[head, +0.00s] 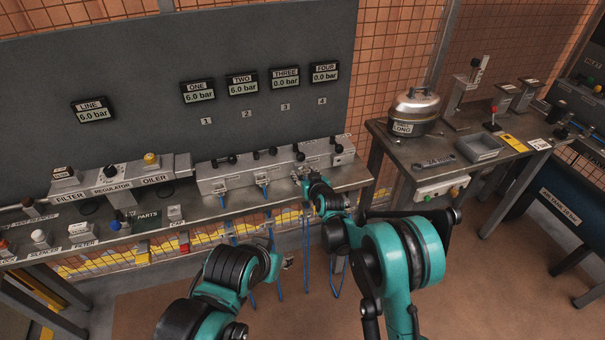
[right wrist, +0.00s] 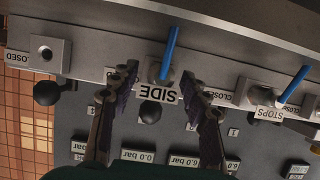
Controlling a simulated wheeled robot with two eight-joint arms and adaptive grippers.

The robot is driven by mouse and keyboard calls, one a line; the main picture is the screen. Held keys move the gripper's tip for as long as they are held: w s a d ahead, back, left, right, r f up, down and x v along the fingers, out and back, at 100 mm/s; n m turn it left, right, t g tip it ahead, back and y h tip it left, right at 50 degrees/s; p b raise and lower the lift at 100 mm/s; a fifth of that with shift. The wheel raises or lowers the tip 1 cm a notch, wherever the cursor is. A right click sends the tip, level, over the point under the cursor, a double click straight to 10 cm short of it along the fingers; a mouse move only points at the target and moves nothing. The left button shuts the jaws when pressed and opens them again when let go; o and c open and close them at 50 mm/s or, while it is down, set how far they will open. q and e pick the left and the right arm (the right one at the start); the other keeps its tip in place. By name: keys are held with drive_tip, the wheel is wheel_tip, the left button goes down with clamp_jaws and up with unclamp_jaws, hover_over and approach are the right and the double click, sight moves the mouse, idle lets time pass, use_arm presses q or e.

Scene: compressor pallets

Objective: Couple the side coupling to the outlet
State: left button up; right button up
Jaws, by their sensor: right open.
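The grey outlet manifold (head: 240,178) runs along the bench under the wall displays. In the right wrist view, which is upside down, a SIDE label (right wrist: 158,93) sits beside a grey coupling (right wrist: 154,70) with a blue hose (right wrist: 171,46). The coupling is against the manifold face; I cannot tell whether it is seated. My right gripper (head: 303,174) is at the manifold's right part. In the wrist view its open fingers (right wrist: 160,84) stand either side of the SIDE label, with no visible grip.
A STOPS label (right wrist: 269,112) and another blue hose (right wrist: 294,84) are alongside. A bare port (right wrist: 43,52) is at the wrist view's left. Black knobs line the manifold. Displays ONE (head: 198,91) and TWO read 6.0 bar; THREE and FOUR (head: 324,73) read 0.0. A side table (head: 440,170) stands right.

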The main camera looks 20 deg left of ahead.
idle(0.8)
clamp_jaws()
drive_tip(key=shift+s+d, duration=0.1)
drive_tip(key=shift+s+d+b, duration=0.3)
drive_tip(key=shift+s+d, duration=0.25)
drive_tip(key=shift+s, duration=0.25)
drive_tip(key=shift+s+d+b, duration=0.25)
drive_tip(key=shift+s+d, duration=0.25)
drive_tip(key=shift+s, duration=0.25)
drive_tip(key=shift+s+d+b, duration=0.3)
drive_tip(key=shift+s+d, duration=0.25)
drive_tip(key=shift+s, duration=0.25)
